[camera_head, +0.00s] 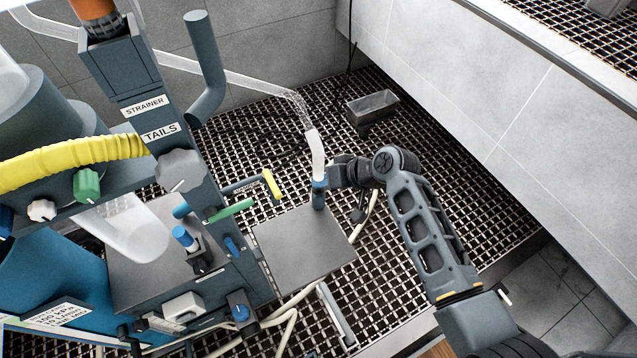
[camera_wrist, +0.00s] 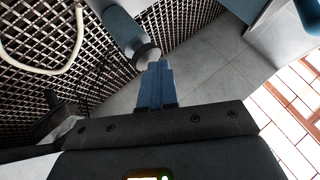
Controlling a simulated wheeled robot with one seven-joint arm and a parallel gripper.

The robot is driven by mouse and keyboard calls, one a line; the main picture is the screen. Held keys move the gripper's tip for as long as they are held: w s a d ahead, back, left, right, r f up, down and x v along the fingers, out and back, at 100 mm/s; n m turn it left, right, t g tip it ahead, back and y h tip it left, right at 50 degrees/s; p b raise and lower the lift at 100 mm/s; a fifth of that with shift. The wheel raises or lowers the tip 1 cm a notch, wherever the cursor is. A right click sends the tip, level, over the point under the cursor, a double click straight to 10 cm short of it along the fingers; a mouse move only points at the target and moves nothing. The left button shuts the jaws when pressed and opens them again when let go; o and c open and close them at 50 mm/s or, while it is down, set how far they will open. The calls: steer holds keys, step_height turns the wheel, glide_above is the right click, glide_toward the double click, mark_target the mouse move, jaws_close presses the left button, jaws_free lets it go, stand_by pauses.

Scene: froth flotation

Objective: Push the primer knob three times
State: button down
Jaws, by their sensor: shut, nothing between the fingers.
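In the wrist view, my gripper (camera_wrist: 155,82) has its blue fingers shut together with nothing between them. Just beyond the fingertips is a blue-grey cylinder (camera_wrist: 122,28) ending in a rounded grey cap (camera_wrist: 147,54), which may be the primer knob; I cannot tell whether the tips touch it. In the head view, my gripper (camera_head: 322,183) is beside the slim upright blue post (camera_head: 318,199) below the clear hose. My wrist and the hose partly cover this spot, and no knob can be made out there for certain.
A grey plate (camera_head: 300,252) lies on the metal grating left of my arm. Yellow (camera_head: 272,184) and green (camera_head: 232,210) handles stand nearby on the machine. A pale hose (camera_head: 366,218) runs close to my gripper. A small metal tray (camera_head: 372,105) sits behind, before the tiled wall.

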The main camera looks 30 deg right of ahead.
mark_target(322, 189)
steer(key=shift+f, duration=0.3)
steer(key=shift+r, duration=0.15)
stand_by(0.4)
steer(key=shift+r+p, duration=1.15)
steer(key=shift+r, duration=0.2)
steer(key=shift+r, duration=0.1)
step_height(322, 189, up, 5)
steer(key=p, duration=0.4)
stand_by(2.0)
